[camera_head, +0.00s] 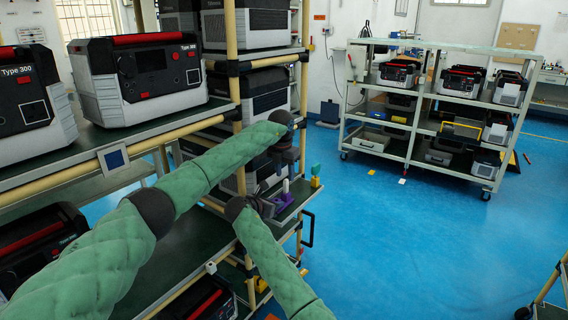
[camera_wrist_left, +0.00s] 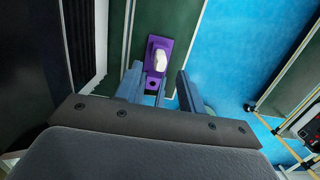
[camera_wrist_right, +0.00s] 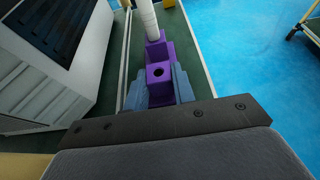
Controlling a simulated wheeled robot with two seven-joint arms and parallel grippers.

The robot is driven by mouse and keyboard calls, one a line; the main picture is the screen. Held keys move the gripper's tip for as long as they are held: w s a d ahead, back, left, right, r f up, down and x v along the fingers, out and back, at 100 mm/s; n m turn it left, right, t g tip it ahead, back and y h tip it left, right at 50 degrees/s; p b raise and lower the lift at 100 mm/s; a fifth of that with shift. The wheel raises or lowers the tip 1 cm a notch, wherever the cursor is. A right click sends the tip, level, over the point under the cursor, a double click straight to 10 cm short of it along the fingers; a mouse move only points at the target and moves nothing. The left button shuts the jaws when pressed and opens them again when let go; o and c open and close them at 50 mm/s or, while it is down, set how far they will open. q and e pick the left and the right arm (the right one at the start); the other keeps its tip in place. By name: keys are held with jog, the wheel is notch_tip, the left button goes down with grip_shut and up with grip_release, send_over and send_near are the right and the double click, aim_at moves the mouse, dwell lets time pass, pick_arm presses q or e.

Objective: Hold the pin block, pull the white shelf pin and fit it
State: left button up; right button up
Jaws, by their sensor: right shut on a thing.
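The purple pin block (camera_wrist_right: 157,88) stands on the dark green shelf. My right gripper (camera_wrist_right: 160,82) is shut on it, one finger on each side. An empty round hole shows in its nearer step. The white shelf pin (camera_wrist_right: 149,20) stands upright in the block's farther, higher part. From above, the left wrist view shows the pin's white top (camera_wrist_left: 160,59) on the purple block. My left gripper (camera_wrist_left: 158,75) is open above the block, its fingers to either side and the pin apart from them. In the head view the block (camera_head: 280,203) is small and partly hidden by my right gripper.
A grey-and-black case (camera_wrist_right: 50,55) stands close left of the block. A yellow object (camera_head: 316,176) is at the shelf's far end. A rack post (camera_head: 232,60) rises near my left arm. Blue floor (camera_head: 400,240) is open to the right, with a loaded trolley (camera_head: 430,110) beyond.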

aim_at(286, 192)
pick_arm(q)
jog(key=shift+w+d+f, duration=0.1)
jog(key=shift+w+f, duration=0.05)
jog(key=shift+f, duration=1.35)
jog(key=shift+w+d+f, duration=0.1)
jog(key=shift+f, duration=1.35)
jog(key=shift+c, duration=0.2)
jog(key=c, duration=0.8)
grip_shut()
